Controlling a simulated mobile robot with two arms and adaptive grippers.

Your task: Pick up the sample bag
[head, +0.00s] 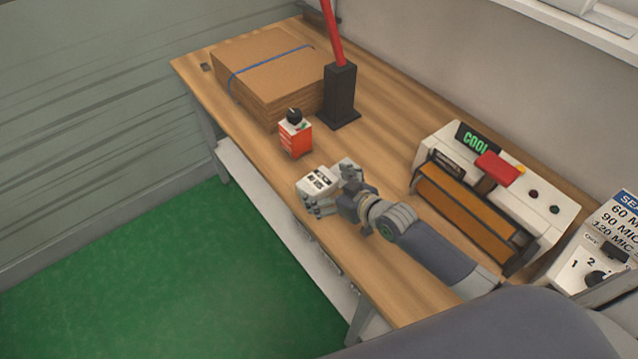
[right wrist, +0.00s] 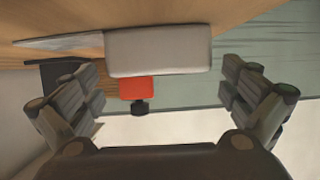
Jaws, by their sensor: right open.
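A white block-like item with dark print, which looks like the sample bag (head: 317,181), is at the wooden table's front edge. It shows as a plain pale block (right wrist: 158,50) in the right wrist view. My right gripper (head: 331,187) is open, with one finger towards the back of the table and the other towards its front edge, at the near end of the bag. In the right wrist view the open fingers (right wrist: 160,74) stand left and right of the block, with gaps visible. Part of the bag is hidden by the gripper. My left gripper is not in view.
A red and white box with a black knob (head: 295,138) stands just beyond the bag. Behind it are a cardboard stack (head: 265,75) with a blue strap and a black stand (head: 340,97) with a red pole. A sealing machine (head: 535,200) is on the right.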

